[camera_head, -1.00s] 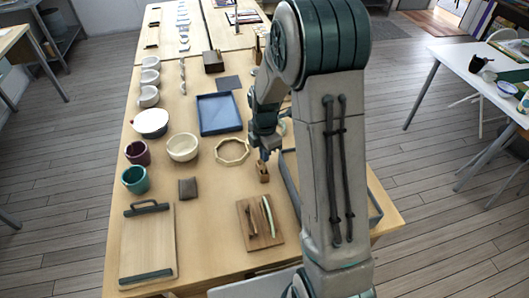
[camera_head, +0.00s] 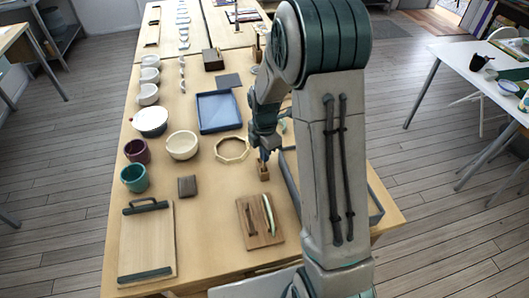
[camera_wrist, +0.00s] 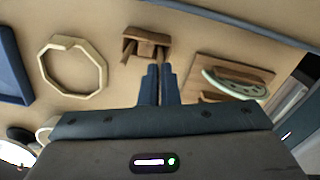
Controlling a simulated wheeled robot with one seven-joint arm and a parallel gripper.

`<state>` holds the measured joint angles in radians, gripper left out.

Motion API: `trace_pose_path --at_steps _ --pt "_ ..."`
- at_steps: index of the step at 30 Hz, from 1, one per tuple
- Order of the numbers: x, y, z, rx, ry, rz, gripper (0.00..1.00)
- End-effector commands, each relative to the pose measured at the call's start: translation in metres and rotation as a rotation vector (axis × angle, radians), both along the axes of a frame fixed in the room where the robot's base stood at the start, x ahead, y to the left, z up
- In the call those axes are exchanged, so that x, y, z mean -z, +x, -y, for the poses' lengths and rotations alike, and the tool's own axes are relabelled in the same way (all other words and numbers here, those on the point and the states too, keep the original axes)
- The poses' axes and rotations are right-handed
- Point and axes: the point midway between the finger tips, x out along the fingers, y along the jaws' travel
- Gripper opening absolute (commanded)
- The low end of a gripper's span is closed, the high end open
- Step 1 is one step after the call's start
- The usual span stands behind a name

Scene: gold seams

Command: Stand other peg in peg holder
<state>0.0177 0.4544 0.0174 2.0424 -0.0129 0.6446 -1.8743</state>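The peg holder (camera_head: 263,173) is a small brown wooden block on the table, right of the middle. It also shows in the wrist view (camera_wrist: 147,36), just beyond my fingertips. My gripper (camera_head: 264,157) is directly above the holder, pointing down. In the wrist view my two fingers (camera_wrist: 160,72) are close together, with a thin brown peg (camera_wrist: 161,56) between their tips. The peg's far end meets the holder's outline; I cannot tell how deep it sits. Another brown upright piece shows at the holder's left side, possibly the other peg.
An octagonal wooden frame (camera_head: 232,150) lies left of the holder. A wooden board (camera_head: 254,232) with a pale green tool is in front. A blue tray (camera_head: 219,111) is behind, and a grey-rimmed tray (camera_head: 290,186) stands to the right. Bowls and cups line the left.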

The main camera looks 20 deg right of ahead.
Motion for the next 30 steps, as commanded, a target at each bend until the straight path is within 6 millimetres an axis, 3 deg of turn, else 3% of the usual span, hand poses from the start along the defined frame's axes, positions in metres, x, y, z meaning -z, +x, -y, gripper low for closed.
trace_pose_path --at_steps 10,30 --pt "0.0096 0.0000 0.0001 0.000 0.000 0.000 0.00" --pt "0.0102 0.0002 0.0002 0.000 0.000 0.000 0.00"
